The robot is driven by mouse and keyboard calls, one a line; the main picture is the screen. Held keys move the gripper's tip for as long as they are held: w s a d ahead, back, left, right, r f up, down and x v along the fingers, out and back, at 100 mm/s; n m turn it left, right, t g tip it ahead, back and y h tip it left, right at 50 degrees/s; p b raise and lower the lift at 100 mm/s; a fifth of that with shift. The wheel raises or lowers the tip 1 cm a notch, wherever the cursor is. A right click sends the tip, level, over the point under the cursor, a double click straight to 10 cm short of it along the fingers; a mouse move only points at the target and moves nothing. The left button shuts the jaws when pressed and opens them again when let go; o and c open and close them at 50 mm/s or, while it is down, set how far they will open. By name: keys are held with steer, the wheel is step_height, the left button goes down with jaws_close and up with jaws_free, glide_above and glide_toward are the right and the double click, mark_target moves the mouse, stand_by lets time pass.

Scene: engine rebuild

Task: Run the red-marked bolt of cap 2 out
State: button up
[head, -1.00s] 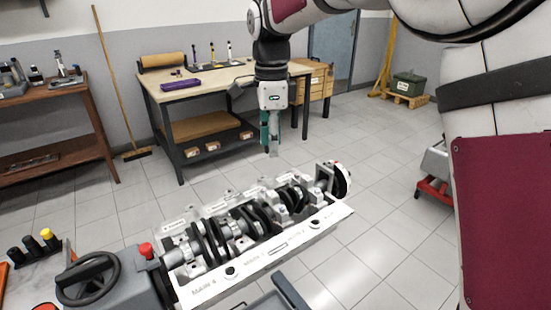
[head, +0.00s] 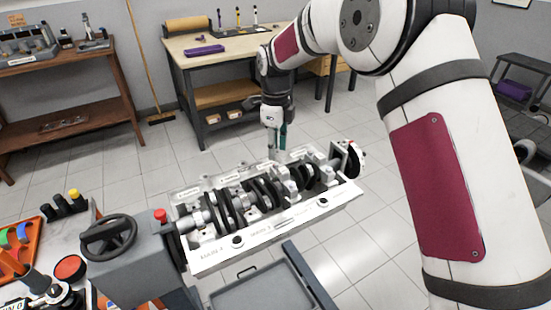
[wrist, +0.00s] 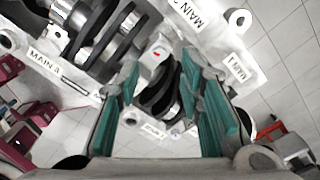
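The engine block (head: 285,222) lies with its crankshaft and bearing caps facing up. In the wrist view a small red mark (wrist: 157,54) shows on a pale metal piece of a bearing cap, just beyond and between my fingertips. The label MAIN 2 (wrist: 188,12) is near it at the top. Whether the mark is on the bolt head itself is too small to tell. My gripper (wrist: 160,66) is open, its teal-padded fingers on either side of the mark, with nothing held. In the head view my gripper (head: 276,148) points down at the far side of the block; its tips are partly hidden.
A grey tray (head: 258,293) is in front of the block. A handwheel (head: 108,236) and a red knob (head: 160,215) are at its left. A workbench (head: 215,45) stands behind. The tiled floor (head: 350,235) to the right of the block is clear.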

mark_target(275, 164)
steer(key=shift+f, duration=2.4)
jaws_close()
